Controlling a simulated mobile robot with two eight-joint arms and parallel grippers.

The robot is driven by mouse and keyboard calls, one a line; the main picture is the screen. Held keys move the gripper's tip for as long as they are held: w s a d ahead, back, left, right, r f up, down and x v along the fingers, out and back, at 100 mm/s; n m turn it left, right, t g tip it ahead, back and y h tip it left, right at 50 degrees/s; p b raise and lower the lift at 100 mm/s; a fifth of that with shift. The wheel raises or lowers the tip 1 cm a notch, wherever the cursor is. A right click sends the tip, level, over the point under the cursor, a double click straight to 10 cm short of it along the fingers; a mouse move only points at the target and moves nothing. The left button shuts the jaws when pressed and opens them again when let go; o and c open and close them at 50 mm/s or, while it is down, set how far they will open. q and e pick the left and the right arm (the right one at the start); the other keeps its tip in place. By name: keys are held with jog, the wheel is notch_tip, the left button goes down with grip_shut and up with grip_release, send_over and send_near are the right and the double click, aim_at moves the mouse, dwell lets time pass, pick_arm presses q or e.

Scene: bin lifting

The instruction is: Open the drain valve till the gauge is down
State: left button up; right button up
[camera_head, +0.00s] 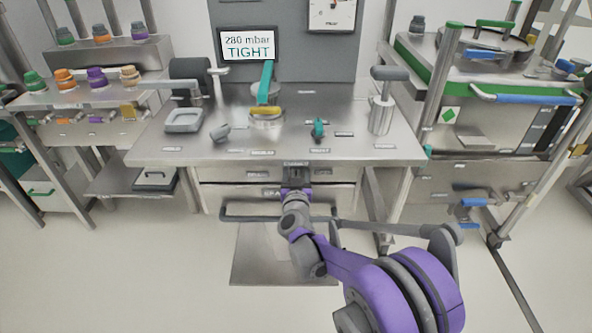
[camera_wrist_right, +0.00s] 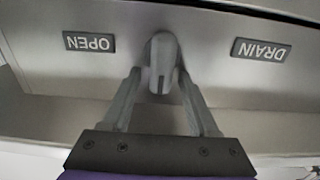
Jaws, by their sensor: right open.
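In the right wrist view a grey drain valve lever (camera_wrist_right: 164,52) points down the picture from a metal front. An upside-down OPEN label (camera_wrist_right: 89,41) is on its left and a DRAIN label (camera_wrist_right: 261,50) on its right. My right gripper (camera_wrist_right: 160,82) is open, its fingers on either side of the lever's end with gaps showing. In the head view my right gripper (camera_head: 295,178) is at the bench's front edge and hides the lever. The gauge (camera_head: 332,12) is on the back panel, partly cut off. My left gripper is out of view.
A display (camera_head: 248,46) reads 280 mbar TIGHT. On the steel bench (camera_head: 220,151) stand a pot with a yellow bar (camera_head: 266,121), a small green-handled valve (camera_head: 318,129), a grey-handled cylinder (camera_head: 382,110) and a square dish (camera_head: 184,120). A drawer handle bar (camera_head: 250,217) runs below.

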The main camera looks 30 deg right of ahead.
grip_shut()
jog(key=shift+m, duration=0.3)
dwell(0.3)
jog(key=m, duration=0.3)
jog(key=shift+s+d, duration=0.25)
jog(key=shift+d, duration=0.15)
jog(key=shift+s+d+f+m+p, duration=0.15)
jog(key=shift+d+f+m+p, duration=0.25)
jog(key=shift+m, duration=1.95)
jog(key=shift+s+d+f+m+p, duration=0.15)
jog(key=shift+f+m, duration=0.35)
jog(key=shift+m, duration=1.9)
jog(key=shift+s+d+f+m+p, duration=0.25)
jog(key=shift+f+m, duration=0.2)
jog(key=shift+m, duration=1.9)
jog(key=shift+w, duration=0.1)
